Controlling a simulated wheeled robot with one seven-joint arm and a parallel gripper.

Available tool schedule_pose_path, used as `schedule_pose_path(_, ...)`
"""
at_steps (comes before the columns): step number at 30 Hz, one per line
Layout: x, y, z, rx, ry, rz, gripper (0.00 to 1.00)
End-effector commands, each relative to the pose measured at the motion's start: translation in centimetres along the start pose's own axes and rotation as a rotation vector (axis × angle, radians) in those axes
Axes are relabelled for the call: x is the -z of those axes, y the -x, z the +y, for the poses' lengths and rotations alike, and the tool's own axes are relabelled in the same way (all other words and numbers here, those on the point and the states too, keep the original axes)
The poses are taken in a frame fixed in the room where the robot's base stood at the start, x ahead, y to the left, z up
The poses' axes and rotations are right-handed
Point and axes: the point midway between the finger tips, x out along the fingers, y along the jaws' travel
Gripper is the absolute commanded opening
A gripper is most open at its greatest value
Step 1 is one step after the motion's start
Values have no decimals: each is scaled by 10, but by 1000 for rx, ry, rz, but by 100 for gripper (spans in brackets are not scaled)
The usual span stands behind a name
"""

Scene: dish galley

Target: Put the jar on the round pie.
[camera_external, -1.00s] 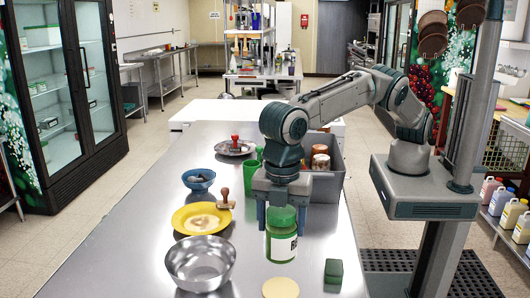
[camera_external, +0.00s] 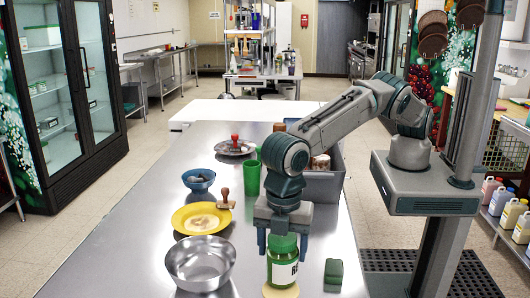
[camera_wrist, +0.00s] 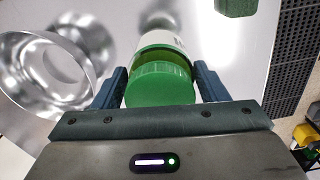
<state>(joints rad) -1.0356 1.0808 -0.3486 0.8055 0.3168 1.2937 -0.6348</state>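The jar (camera_external: 282,272) has a green lid, a white label and green contents. My gripper (camera_external: 283,243) is shut on its upper part, with one finger on each side of the lid. The jar is upright over the round pie (camera_external: 272,292), a flat tan disc near the front of the steel counter. The jar's base covers most of the pie; I cannot tell for sure whether they touch. In the wrist view the green lid (camera_wrist: 160,86) lies between my fingers, and the pie is hidden.
A metal bowl (camera_external: 200,272) stands left of the jar and a green block (camera_external: 333,271) to its right.

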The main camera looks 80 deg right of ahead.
Motion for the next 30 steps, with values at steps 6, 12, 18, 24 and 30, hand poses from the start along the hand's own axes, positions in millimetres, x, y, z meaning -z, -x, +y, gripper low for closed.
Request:
schedule_pose_path(6,0,0,0,0,0,-1,84)
schedule_pose_path(12,0,6,0,0,0,0,84)
schedule_pose_path(18,1,34,1,-1,-1,5,84)
schedule_pose_path(24,1,80,1,-1,-1,3,84)
schedule_pose_path(30,1,111,0,0,1,2,84)
